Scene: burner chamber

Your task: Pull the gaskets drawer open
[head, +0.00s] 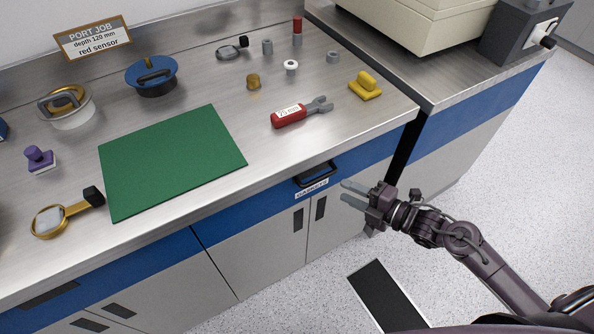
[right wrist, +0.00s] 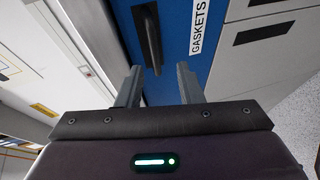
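The gaskets drawer (head: 265,203) has a blue front under the steel counter edge, with a black bar handle (head: 317,173) and a white GASKETS label (head: 312,188). The drawer looks shut. My right gripper (head: 344,192) is in front of the drawer, just to the right of the handle, its fingers apart and empty. In the right wrist view the two fingertips (right wrist: 160,68) point at the blue front; the handle (right wrist: 148,38) lies just beyond and slightly left of the middle of the gap, and seems not to be touched. My left gripper is not in view.
Cabinet doors (head: 262,252) with dark pulls are below the drawer. The floor to the right is open, with a dark strip (head: 386,296).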

